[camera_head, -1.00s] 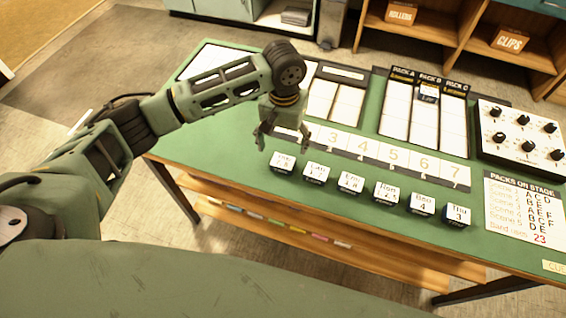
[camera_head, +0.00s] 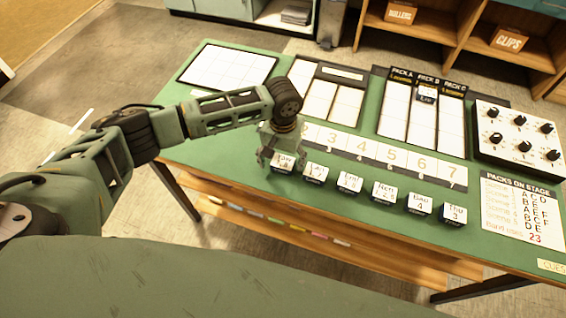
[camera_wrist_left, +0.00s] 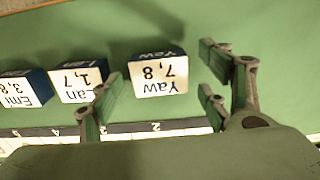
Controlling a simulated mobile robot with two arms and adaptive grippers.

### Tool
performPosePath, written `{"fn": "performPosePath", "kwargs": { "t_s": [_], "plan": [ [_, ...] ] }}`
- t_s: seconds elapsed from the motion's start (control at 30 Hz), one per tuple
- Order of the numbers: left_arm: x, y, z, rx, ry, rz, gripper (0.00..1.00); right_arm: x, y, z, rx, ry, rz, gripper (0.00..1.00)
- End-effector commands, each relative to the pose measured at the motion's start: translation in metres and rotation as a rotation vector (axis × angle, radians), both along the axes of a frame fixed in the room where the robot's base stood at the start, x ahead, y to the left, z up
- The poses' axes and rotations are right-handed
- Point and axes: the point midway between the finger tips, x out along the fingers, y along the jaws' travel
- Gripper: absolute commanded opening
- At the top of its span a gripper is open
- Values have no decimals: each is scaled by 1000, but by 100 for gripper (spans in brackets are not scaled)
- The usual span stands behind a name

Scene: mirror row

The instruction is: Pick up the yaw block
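The yaw block (camera_head: 283,162) is a small white-faced block with dark sides at the left end of a row of blocks on the green table. In the left wrist view the yaw block (camera_wrist_left: 160,75) reads "Yaw 7,8", upside down. My left gripper (camera_head: 282,157) is open above it, its fingers showing on either side of the block. In the left wrist view the open left gripper (camera_wrist_left: 160,88) has the block lying between the lines of its fingers; I see no contact. My right gripper is not in view.
The lan block (camera_head: 315,174) is the nearest neighbour, with several more blocks in the row to the right. A numbered strip (camera_head: 393,153) lies behind them. A knob panel (camera_head: 519,150) and a scene sheet (camera_head: 521,222) are at the right.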

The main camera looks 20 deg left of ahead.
Motion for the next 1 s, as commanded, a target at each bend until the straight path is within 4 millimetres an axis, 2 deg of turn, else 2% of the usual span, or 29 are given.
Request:
{"fn": "performPosePath", "kwargs": {
  "t_s": [0.07, 0.5, 0.83, 1.0],
  "plan": [
    [0, 0, 0, 0, 0, 0, 60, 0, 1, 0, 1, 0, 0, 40],
    [0, 0, 0, 0, 0, -1, 23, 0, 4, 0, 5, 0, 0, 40],
    [0, 0, 4, 0, 0, -1, 23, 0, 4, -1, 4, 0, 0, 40],
    [1, -1, 20, -2, -3, -1, 23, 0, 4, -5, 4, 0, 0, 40]
  ]
}}
